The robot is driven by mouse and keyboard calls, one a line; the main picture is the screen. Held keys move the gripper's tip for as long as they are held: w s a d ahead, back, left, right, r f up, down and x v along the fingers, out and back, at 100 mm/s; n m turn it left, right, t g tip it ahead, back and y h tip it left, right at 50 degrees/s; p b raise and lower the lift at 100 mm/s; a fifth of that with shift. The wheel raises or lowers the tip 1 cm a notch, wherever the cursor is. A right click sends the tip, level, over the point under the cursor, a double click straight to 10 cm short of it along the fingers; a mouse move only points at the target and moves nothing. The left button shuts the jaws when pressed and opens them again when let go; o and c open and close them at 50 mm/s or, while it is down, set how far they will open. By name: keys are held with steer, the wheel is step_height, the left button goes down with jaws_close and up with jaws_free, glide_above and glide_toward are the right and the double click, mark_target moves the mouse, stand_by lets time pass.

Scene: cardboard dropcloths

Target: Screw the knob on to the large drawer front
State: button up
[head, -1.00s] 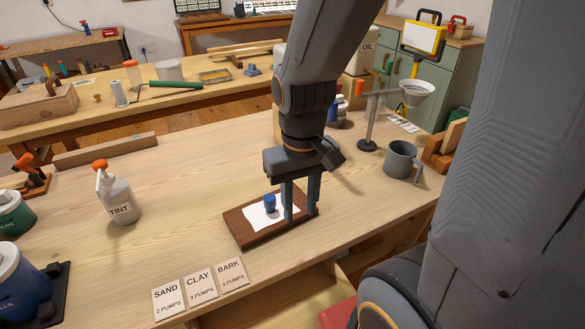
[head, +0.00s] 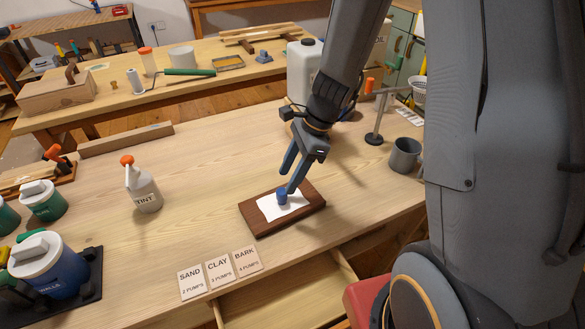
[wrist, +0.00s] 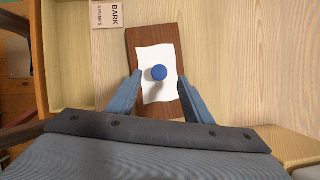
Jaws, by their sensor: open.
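A small blue round-topped piece (head: 282,195), which looks like the knob, stands on a white sheet (head: 268,208) on a dark brown board (head: 314,203). My gripper (head: 286,181) is open and tilted, with its fingertips close to the blue piece. In the wrist view the blue piece (wrist: 159,73) shows between the two fingertips (wrist: 160,82), with gaps on both sides. The fingers do not grip it. I cannot tell whether the brown board (wrist: 172,35) is the large drawer front.
Label cards (head: 219,271) lie at the bench's front edge, above an open drawer (head: 290,298). A TINT bottle (head: 145,192) stands to the left, a grey mug (head: 405,155) to the right. A wooden strip (head: 125,139) lies behind. The bench between bottle and board is clear.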

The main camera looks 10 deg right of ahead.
mark_target(282, 191)
steer(key=x, duration=0.6)
steer(key=shift+a+f, duration=0.15)
steer(key=shift+f, duration=0.25)
steer(key=c, duration=1.1)
